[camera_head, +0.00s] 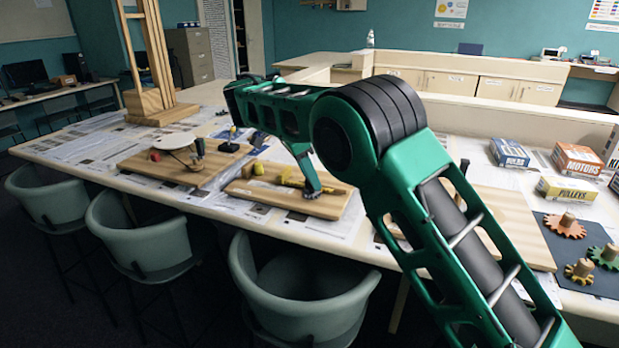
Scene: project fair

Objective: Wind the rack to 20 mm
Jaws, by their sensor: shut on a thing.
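A wooden board (270,196) lies on the paper-covered table, left of the middle of the view. On it are a yellow bar (293,182), a small yellow cylinder (258,168) and a wooden block. The bar looks like the rack, but no teeth or millimetre scale can be read. My gripper (312,193) is down at the right part of this board, by the bar's right end. It is small and dark here, shut on a small part that it hides. I cannot tell which part that is.
Another board with a white disc (173,140) lies to the left, and a wooden tower (150,65) stands beyond. A further board (510,220) lies right of my arm. Gears (564,225) on a dark mat and several boxes (577,158) are at right. Chairs (298,275) line the front edge.

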